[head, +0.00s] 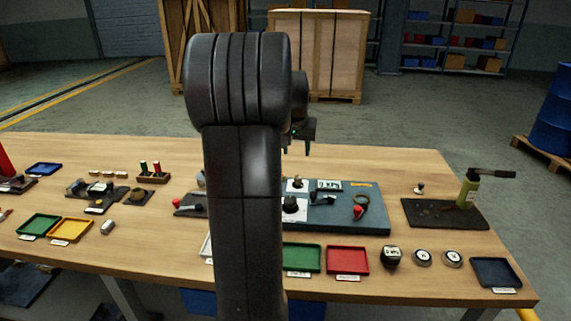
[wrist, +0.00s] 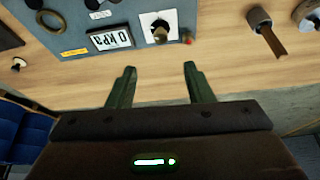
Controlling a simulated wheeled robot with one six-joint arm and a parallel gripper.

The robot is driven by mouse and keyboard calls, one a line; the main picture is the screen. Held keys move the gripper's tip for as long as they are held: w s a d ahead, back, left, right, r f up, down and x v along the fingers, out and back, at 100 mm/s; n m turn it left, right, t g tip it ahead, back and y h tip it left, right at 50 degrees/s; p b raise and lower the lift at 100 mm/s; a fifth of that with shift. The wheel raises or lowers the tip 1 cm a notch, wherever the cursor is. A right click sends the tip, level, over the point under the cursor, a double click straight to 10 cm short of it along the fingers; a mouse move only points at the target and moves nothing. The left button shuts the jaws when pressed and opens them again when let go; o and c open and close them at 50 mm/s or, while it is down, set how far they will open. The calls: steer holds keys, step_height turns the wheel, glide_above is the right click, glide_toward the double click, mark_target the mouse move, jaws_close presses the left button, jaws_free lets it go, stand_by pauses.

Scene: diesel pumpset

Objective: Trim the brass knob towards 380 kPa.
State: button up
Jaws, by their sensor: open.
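The brass knob (wrist: 160,30) sits on a white plate on the blue-grey panel (wrist: 72,18). In the head view a small knob on a white plate (head: 297,183) stands near the panel's back edge, partly beside my arm. A display (wrist: 110,38), upside down in the wrist view, seems to read 0 kPa; it also shows in the head view (head: 328,185). My gripper (wrist: 159,70) is open and empty, its two green fingers apart, with the knob beyond the gap between them. In the head view my gripper (head: 296,149) hangs above and behind the panel, apart from it.
A small red part (wrist: 188,40) is beside the knob's plate. Green (head: 302,258) and red (head: 347,261) trays lie in front. Bare tabletop lies behind the panel.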

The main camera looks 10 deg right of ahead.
mark_target(298, 177)
steer(key=x, duration=1.3)
steer(key=shift+w+f, duration=0.25)
steer(key=shift+w, duration=0.15)
steer(key=c, duration=1)
